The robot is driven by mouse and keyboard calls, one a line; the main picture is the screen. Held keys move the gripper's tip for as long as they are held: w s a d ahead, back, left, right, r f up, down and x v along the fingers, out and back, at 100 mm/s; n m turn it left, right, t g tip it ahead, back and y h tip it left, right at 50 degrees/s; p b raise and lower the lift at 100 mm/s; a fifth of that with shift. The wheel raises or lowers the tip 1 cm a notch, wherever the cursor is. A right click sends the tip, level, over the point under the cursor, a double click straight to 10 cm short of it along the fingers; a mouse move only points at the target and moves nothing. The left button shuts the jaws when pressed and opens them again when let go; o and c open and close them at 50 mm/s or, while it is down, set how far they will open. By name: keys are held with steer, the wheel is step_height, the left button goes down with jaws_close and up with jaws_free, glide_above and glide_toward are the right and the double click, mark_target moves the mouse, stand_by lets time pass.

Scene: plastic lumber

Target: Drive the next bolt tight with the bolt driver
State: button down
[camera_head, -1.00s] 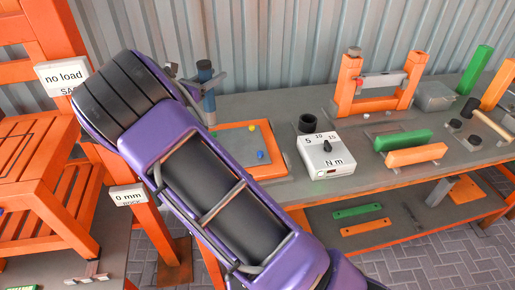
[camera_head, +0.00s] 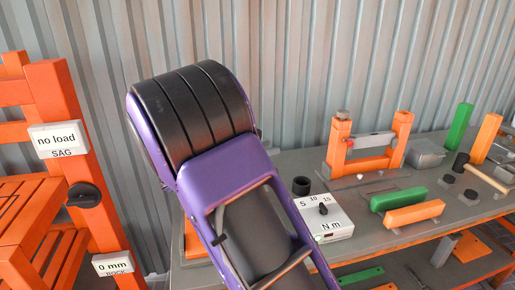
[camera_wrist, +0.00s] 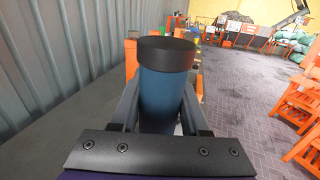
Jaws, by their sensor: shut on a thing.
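The bolt driver, a blue cylinder with a wide black cap (camera_wrist: 167,88), stands upright in the wrist view. My gripper (camera_wrist: 163,112) is shut on it, with a grey jaw on each side of its body. Its lower end is hidden. In the head view my purple and black arm hides the gripper and nearly all of the driver. The torque box (camera_head: 326,218), white with a black dial and marked 5, 10, 15 N m, sits on the grey bench. No bolt can be made out now.
An orange slatted seat frame (camera_head: 72,130) stands at the left, with "no load SAG" (camera_head: 58,140) and "0 mm ROCK" (camera_head: 113,263) signs and a black knob (camera_head: 84,195). An orange clamp frame (camera_head: 365,165) and green and orange bars stand on the bench (camera_head: 300,160). A corrugated wall runs behind.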

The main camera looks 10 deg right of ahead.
steer(key=shift+r+p, duration=0.15)
steer(key=shift+p, duration=0.3)
step_height(320, 180, down, 6)
steer(key=shift+r+b, duration=0.1)
steer(key=shift+b, duration=0.75)
steer(key=shift+p, duration=0.65)
stand_by(0.7)
steer(key=shift+s+f+b, duration=0.1)
steer(key=shift+f+b, duration=0.45)
steer(key=shift+f, duration=0.85)
stand_by(1.4)
